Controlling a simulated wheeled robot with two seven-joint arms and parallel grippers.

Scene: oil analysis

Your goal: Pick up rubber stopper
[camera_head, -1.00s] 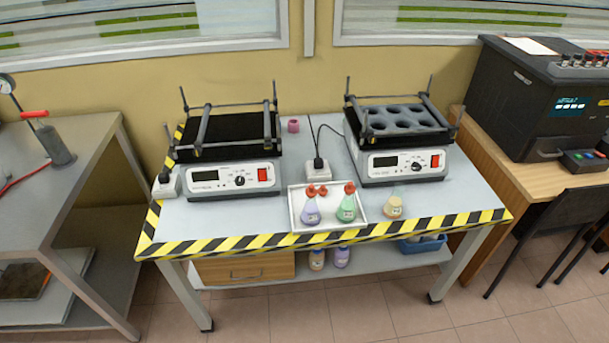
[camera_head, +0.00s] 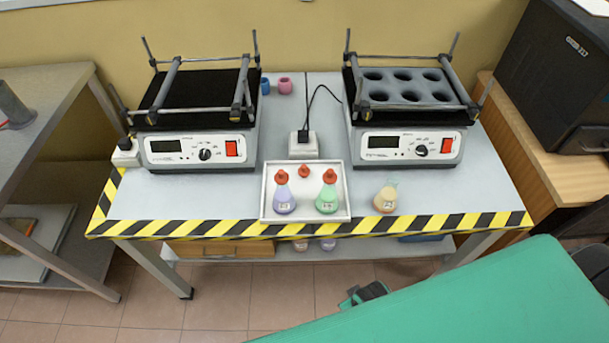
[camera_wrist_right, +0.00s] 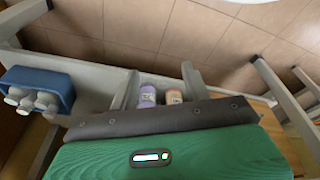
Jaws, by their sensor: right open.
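A loose orange-red rubber stopper (camera_head: 304,171) lies in the back middle of a white tray (camera_head: 342,211) on the table. A purple flask (camera_head: 285,203) and a green flask (camera_head: 326,202) stand in the tray, each with an orange-red stopper on top. A yellowish flask (camera_head: 386,199) with no red stopper stands right of the tray. My right gripper (camera_head: 362,294) shows as a small dark and green part below the table's front edge, well away from the stopper. It is open, and nothing shows in it. My left gripper is not in view.
Two shakers (camera_head: 203,150) (camera_head: 408,146) stand left and right behind the tray, with a white plug box (camera_head: 303,147) and cable between. Blue and pink pieces (camera_head: 284,85) lie at the back. In the wrist view, a blue bin (camera_wrist_right: 38,88) and bottles (camera_wrist_right: 148,95) sit below.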

